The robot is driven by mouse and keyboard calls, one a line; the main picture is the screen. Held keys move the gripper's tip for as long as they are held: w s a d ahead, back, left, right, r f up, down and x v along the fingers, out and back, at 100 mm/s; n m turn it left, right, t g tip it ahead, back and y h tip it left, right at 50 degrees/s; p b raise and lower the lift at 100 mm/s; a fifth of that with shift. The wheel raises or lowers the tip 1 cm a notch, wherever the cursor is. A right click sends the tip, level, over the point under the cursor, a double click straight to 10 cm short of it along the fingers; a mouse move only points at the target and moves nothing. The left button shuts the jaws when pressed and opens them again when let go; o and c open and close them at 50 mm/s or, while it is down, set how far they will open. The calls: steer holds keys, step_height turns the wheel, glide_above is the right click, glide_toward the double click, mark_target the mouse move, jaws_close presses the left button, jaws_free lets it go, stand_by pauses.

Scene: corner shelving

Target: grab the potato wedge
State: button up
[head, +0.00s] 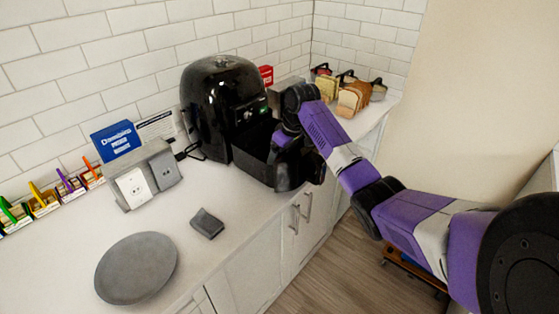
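A black air fryer (222,105) stands on the counter against the tiled wall. Its drawer (252,155) is pulled out toward the counter's front edge. No potato wedge can be made out; most of the drawer's inside is dark or hidden by its walls and my arm. My purple and black arm reaches in from the right and bends down at the drawer. My gripper (292,168) is at the drawer's front end, dark against dark. Its fingers cannot be told apart, nor whether they touch the drawer.
A grey round plate (137,268) and a small dark grey block (207,223) lie on the counter (230,260). A grey outlet box (150,178) and a blue box (115,140) stand left of the fryer. Bread slices (349,101) in racks stand in the corner. Floor is open below.

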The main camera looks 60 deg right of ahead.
steer(key=c, duration=1.4)
